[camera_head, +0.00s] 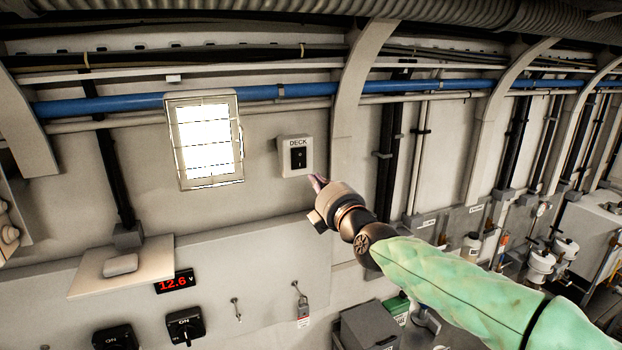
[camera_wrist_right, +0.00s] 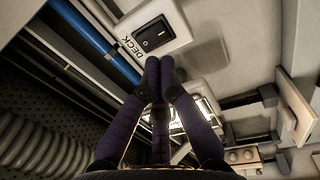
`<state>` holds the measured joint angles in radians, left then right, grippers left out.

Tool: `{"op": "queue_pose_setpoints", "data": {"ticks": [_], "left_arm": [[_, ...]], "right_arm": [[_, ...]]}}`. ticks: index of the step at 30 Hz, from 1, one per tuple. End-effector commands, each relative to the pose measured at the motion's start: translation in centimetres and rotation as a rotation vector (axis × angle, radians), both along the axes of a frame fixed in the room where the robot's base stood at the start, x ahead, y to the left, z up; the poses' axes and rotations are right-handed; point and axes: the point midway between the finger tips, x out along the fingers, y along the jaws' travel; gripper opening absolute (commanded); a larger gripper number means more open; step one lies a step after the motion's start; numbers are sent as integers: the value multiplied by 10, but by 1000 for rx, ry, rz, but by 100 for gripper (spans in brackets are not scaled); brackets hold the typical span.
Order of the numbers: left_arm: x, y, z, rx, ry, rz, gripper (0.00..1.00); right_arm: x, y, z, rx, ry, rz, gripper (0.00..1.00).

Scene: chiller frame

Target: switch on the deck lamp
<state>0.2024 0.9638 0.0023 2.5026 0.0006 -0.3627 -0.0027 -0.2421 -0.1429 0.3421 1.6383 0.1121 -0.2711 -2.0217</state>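The white switch plate labelled DECK (camera_head: 287,170) is on the wall, with a black rocker switch (camera_head: 298,157) in its middle. The rocker also shows in the right wrist view (camera_wrist_right: 153,35). To its left, a caged rectangular lamp (camera_head: 207,140) glows bright white. My right gripper (camera_head: 316,183) is just below and right of the plate. In the right wrist view its dark fingertips (camera_wrist_right: 159,62) are together, empty, close to the plate's lower edge. I cannot tell whether they touch it. My left gripper is not in view.
A blue pipe (camera_head: 262,92) runs along the wall above the plate, and a curved frame rib (camera_head: 350,95) stands to its right. Below are a red voltage display (camera_head: 175,281) and rotary ON switches (camera_head: 184,325). The wall around the plate is clear.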

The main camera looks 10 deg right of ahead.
Motion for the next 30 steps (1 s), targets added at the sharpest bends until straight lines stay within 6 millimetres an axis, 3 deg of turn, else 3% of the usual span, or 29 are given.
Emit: {"op": "queue_pose_setpoints", "data": {"ticks": [6,12,26,30], "left_arm": [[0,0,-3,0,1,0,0],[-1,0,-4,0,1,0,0],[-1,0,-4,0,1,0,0],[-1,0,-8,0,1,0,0]], "right_arm": [[-35,-8,0,1,-6,-1,0],[-54,-11,-2,1,-4,0,0],[-59,-12,-3,1,-3,0,0],[-54,-10,-22,21,28,3,0]]}}
